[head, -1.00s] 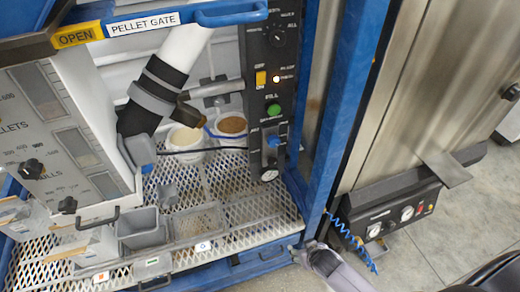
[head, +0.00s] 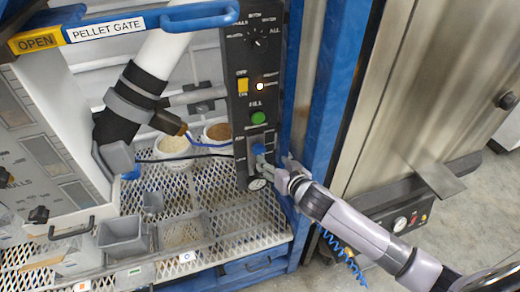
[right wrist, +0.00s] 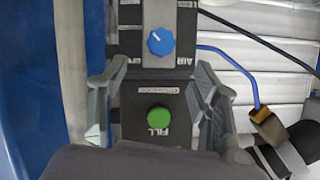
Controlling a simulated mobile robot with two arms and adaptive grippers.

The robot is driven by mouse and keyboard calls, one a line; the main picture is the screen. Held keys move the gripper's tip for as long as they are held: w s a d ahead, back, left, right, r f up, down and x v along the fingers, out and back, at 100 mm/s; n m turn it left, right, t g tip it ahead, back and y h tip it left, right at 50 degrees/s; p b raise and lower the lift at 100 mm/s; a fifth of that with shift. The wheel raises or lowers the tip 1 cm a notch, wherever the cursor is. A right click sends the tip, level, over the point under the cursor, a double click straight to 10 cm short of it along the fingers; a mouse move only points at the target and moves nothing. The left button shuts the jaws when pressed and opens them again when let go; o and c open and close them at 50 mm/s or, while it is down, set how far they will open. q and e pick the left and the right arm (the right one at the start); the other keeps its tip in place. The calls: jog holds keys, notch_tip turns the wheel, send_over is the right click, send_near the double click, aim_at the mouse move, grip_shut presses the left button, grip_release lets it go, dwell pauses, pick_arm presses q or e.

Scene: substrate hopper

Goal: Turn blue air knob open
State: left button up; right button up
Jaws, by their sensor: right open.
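The blue air knob (head: 257,150) is low on the black control panel, below the green FILL button (head: 258,118). In the right wrist view the blue knob (right wrist: 160,41) appears upside down, above the green button (right wrist: 159,118), with a white mark pointing to the upper left. My right gripper (head: 264,160) is at the panel by the knob and partly covers that area. Its fingers are spread (right wrist: 160,75) either side of the panel in the wrist view, with nothing between them; the knob lies beyond the fingertips. Contact cannot be told. My left gripper is out of view.
A blue upright post (head: 318,110) stands close to the panel's right. A blue hose (right wrist: 240,70) runs beside the panel in the wrist view. Buckets (head: 173,145) and a grey bin (head: 123,235) stand on the mesh shelf.

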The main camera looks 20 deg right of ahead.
aim_at(261, 151)
jog(key=x, duration=1.1)
jog(key=shift+w, duration=0.15)
jog(key=c, duration=1.2)
